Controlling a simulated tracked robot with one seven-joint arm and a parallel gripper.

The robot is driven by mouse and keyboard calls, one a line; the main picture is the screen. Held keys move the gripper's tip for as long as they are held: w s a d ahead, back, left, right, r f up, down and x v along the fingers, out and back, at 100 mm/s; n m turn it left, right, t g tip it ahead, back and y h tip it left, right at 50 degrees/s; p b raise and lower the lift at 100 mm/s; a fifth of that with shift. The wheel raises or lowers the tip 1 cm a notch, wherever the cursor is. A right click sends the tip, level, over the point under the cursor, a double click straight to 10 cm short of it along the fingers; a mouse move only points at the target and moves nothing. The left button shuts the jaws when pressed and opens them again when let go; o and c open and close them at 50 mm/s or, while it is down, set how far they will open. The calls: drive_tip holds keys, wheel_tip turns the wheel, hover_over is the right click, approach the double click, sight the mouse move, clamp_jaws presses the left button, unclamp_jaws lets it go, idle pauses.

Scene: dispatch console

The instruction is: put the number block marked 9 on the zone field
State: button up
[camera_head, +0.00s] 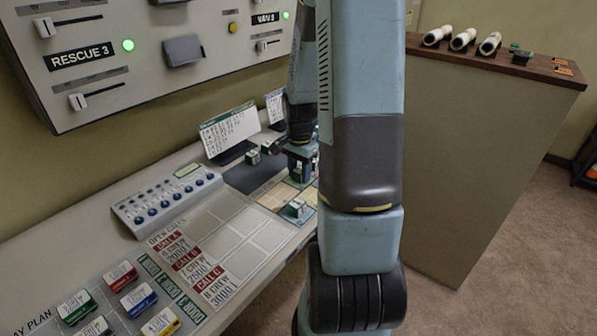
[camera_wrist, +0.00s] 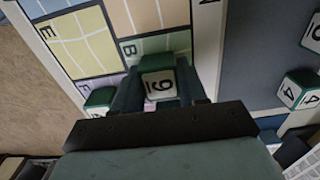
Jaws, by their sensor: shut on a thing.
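My gripper (camera_wrist: 158,92) is shut on the number block marked 9 (camera_wrist: 159,84), a white-faced block with a green side. The wrist view shows it between the two fingers. It is over the coloured zone field (camera_wrist: 85,40), near the cell lettered B; I cannot tell whether it touches the surface. In the head view my gripper (camera_head: 301,168) is at the far part of the desk, partly hidden by my arm, and the zone field (camera_head: 272,198) shows beside it.
A block marked 4 (camera_wrist: 301,90) and another block (camera_wrist: 313,34) are on the dark surface at right. A green-and-white block (camera_wrist: 100,98) is left of my gripper. A button panel (camera_head: 166,198) and several coloured blocks (camera_head: 139,299) are on the near desk.

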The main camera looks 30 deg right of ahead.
sight(299, 170)
drive_tip(key=o, duration=1.1)
wheel_tip(299, 170, up, 12)
drive_tip(key=s+a+r+n+t, duration=0.5)
drive_tip(key=s+a+r+n, duration=0.9)
drive_tip(key=s+a+r, duration=0.2)
drive_tip(key=shift+s+a+t, duration=0.25)
drive_tip(key=shift+s+t, duration=0.05)
drive_tip(key=shift+s, duration=0.25)
